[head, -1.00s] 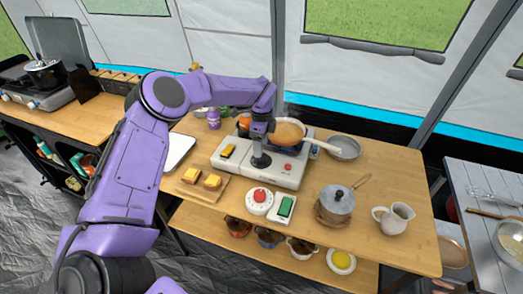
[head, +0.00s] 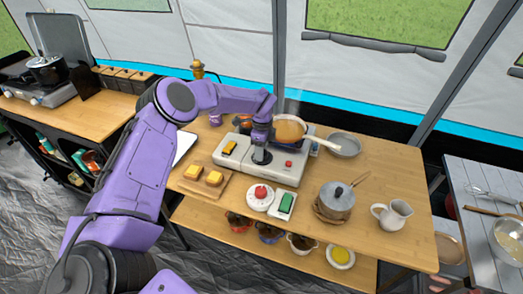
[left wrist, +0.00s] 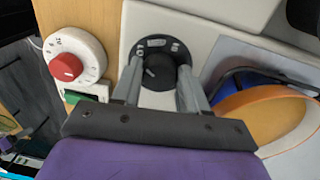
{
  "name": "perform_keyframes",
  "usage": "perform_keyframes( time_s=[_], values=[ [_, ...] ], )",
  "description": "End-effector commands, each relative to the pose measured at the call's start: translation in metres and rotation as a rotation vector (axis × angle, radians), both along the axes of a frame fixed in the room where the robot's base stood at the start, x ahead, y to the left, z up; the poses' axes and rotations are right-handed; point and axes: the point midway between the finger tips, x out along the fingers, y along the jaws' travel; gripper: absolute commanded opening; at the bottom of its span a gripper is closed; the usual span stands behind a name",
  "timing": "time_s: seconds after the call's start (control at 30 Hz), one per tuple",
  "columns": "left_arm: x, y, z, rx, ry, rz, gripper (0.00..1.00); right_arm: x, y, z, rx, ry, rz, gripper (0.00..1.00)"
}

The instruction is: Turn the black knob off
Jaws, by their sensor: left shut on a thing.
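The black knob (left wrist: 160,70) is on the front panel of the white stove (head: 231,160). It sits on a dark round dial plate with small light marks, and its pointer line is hard to read. My left gripper (head: 262,148) is over the front of the stove in the head view. In the left wrist view my left gripper (left wrist: 159,88) has one finger on each side of the knob and is shut on it. In the head view the gripper hides most of the knob. My right gripper is not in view.
A pan with orange-brown food (head: 289,130) is on the stove, its handle pointing right. A red-topped timer (head: 260,197) and a green-buttoned device (head: 286,204) lie in front.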

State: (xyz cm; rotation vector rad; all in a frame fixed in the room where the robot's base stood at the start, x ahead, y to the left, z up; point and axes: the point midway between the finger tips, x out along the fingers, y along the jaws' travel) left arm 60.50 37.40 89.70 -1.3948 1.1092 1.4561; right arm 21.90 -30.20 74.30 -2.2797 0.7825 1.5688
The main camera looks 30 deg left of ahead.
Motion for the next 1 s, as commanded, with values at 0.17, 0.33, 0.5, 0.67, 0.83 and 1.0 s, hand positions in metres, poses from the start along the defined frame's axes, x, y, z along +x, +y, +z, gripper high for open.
perform_keyframes(
  time_s=[0.17, 0.33, 0.5, 0.67, 0.83, 1.0],
  values=[
    [0.001, 0.0, -0.002, -0.001, -0.002, -0.063, 0.13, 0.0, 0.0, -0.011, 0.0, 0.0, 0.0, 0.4],
    [0.001, 0.0, -0.004, -0.001, -0.003, -0.182, 0.13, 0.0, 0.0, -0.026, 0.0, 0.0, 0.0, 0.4],
    [0.002, 0.0, -0.004, -0.002, -0.002, -0.336, 0.13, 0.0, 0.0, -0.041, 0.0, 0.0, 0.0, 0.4],
    [0.002, 0.0, -0.003, 0.0, -0.003, -0.49, 0.13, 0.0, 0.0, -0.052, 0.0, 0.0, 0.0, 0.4],
    [0.002, -0.001, -0.002, -0.001, -0.002, -0.651, 0.13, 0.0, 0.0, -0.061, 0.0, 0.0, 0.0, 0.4],
    [0.003, -0.002, -0.001, -0.001, -0.002, -0.813, 0.13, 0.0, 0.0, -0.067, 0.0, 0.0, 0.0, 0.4]
  ],
)
